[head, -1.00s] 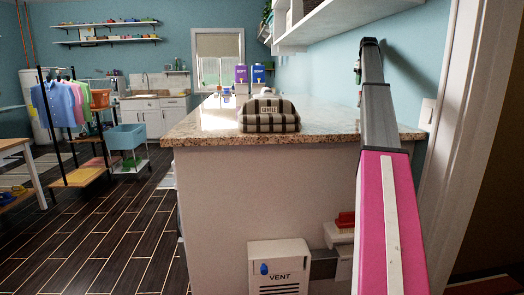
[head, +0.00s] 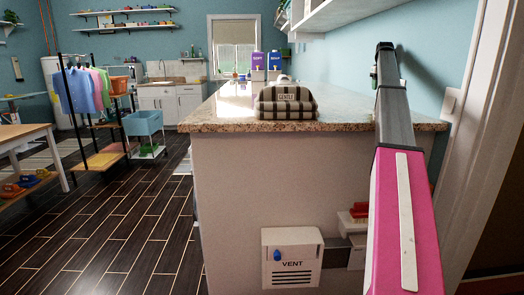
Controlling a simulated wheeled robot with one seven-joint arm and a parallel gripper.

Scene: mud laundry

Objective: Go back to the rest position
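My arm reaches forward along the right side of the head view, over the right end of the counter. My gripper (head: 384,50) is at its far end, near the blue wall. It is small and seen from behind, so whether its fingers are open or shut does not show. Nothing can be made out in it.
A granite counter (head: 220,117) stands ahead with a folded checked bundle marked "GENTLE" (head: 286,108) on it. A white vent box (head: 292,262) is low on its end. A door frame (head: 478,130) is close at right. Dark wood floor (head: 110,245) is open at left.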

